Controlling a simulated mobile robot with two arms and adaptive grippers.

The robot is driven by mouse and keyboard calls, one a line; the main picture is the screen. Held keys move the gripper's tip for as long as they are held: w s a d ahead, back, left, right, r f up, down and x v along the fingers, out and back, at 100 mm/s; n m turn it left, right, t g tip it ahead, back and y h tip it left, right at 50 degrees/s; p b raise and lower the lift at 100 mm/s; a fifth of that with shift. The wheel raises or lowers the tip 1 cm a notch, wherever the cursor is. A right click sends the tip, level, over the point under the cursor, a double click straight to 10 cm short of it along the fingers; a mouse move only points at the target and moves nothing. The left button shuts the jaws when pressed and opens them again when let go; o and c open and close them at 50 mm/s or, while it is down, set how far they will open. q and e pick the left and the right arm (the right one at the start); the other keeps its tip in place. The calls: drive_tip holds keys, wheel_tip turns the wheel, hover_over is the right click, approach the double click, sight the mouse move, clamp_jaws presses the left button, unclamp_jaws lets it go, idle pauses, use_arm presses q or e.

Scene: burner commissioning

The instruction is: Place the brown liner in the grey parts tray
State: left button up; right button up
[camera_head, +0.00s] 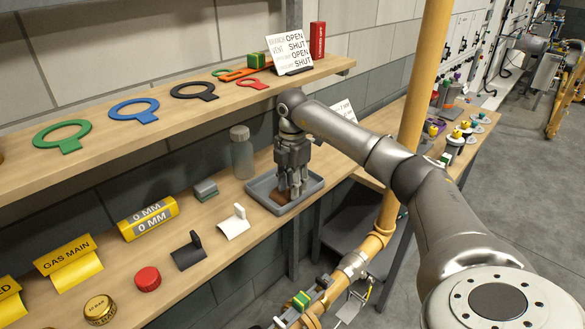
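The grey parts tray (258,190) sits on the lower wooden shelf, near its right end. The brown liner (281,198) shows as a small dark brown patch inside the tray, directly below my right gripper, which partly hides it. My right gripper (292,190) points down over the tray with its fingertips at or just above the liner. Whether the fingers touch or grip the liner cannot be told. My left gripper is not in view.
A clear bottle (242,158) stands just left of the tray, and a white bracket (234,222) lies in front-left. The upper shelf (215,106) with coloured ring tags runs behind. A yellow vertical pipe (420,90) stands right, close to my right arm.

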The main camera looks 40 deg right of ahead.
wheel_tip(320, 180, up, 11)
drive_tip(key=b, duration=0.2)
idle(0.7)
